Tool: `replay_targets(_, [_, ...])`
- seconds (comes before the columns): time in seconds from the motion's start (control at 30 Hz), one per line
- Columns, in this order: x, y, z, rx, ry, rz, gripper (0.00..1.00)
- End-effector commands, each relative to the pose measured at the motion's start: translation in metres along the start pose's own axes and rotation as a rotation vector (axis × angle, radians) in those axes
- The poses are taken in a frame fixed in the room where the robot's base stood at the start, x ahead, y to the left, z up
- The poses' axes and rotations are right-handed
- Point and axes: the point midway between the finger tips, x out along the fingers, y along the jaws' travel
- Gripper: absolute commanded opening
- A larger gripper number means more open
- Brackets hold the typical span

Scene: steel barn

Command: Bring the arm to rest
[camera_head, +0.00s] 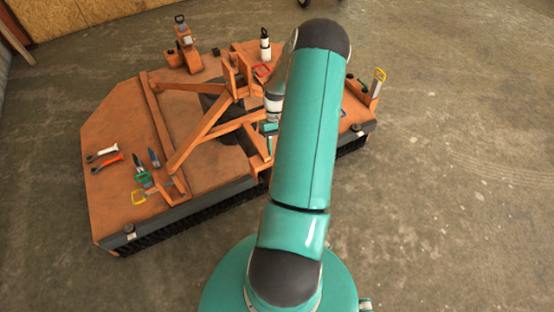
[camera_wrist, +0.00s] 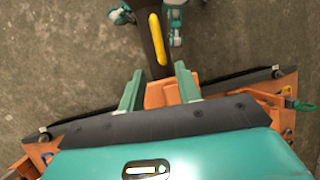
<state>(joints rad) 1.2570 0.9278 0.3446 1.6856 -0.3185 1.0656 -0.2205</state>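My arm (camera_head: 308,130) is teal with dark joints. In the head view it rises from my round teal base and reaches forward over an orange mower deck (camera_head: 110,120). The arm hides most of my gripper there. In the wrist view my gripper (camera_wrist: 159,72) shows two green fingers standing well apart. An orange part of the deck (camera_wrist: 162,93) shows between and below them. A dark bar with a yellow piece (camera_wrist: 158,40) on it runs up from between the fingers; I cannot tell whether anything touches it.
On the deck lie wrenches (camera_head: 104,157), screwdrivers (camera_head: 153,157) and a green-handled tool (camera_head: 144,177). A white bottle (camera_head: 265,46) stands at the back, and a yellow-handled tool (camera_head: 378,80) is at the right end. Orange frame bars (camera_head: 205,130) rise near my arm. The concrete floor at right is clear.

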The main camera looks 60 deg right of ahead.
Motion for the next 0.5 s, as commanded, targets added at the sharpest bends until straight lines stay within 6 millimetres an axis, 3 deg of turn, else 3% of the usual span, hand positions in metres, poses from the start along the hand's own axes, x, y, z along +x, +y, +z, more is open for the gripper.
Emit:
replay_targets(0.13, [-0.0102,-0.0003,-0.0001,-0.001,0.000,0.000,0.34])
replay_targets(0.5, [-0.0107,-0.0002,0.0000,-0.001,0.000,0.000,0.34])
